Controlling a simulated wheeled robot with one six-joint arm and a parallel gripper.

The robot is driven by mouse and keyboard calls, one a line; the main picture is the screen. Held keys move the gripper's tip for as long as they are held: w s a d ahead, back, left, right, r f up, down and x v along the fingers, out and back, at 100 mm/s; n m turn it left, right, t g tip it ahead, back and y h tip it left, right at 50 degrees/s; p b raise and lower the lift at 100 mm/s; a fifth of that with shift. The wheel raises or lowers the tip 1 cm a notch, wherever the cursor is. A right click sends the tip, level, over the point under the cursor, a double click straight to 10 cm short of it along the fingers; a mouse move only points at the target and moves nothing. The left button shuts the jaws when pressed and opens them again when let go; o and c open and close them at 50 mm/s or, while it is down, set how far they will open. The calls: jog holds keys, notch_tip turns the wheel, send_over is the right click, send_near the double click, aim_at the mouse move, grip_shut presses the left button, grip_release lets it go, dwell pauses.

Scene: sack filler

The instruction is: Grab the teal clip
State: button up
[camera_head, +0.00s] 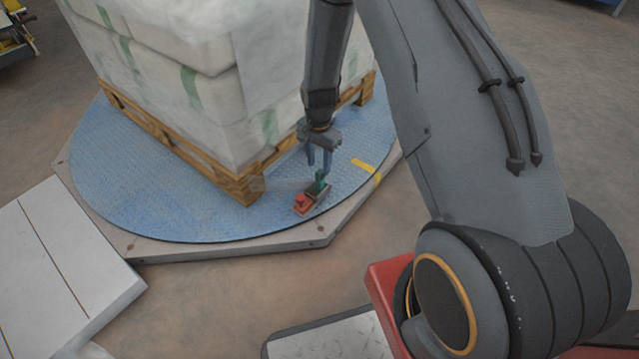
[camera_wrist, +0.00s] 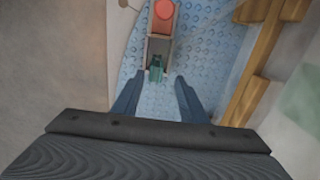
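The teal clip (camera_head: 319,180) is small and stands at the near end of a small holder with a red part (camera_head: 303,201), on the blue turntable (camera_head: 140,205). My gripper (camera_head: 319,172) points down just above and beside the clip, with its fingers apart. In the wrist view the clip (camera_wrist: 156,70) lies just beyond the fingertips, roughly centred between the two open fingers (camera_wrist: 157,80). Nothing is held between them. Contact between the fingers and the clip cannot be made out.
A wooden pallet (camera_head: 180,150) with wrapped white sacks (camera_head: 195,100) stands on the turntable close to my gripper; the pallet (camera_wrist: 255,75) also shows at right in the wrist view. A yellow stripe (camera_head: 366,168) marks the turntable. A white platform (camera_head: 60,270) is at left.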

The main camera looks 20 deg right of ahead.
aim_at(320, 171)
jog(key=shift+s+f+b, duration=0.25)
jog(key=shift+f+b, duration=0.6)
jog(key=shift+f, duration=0.6)
jog(key=shift+s+f+b, duration=0.2)
jog(key=shift+f+b, duration=0.6)
jog(key=shift+f, duration=0.65)
grip_shut()
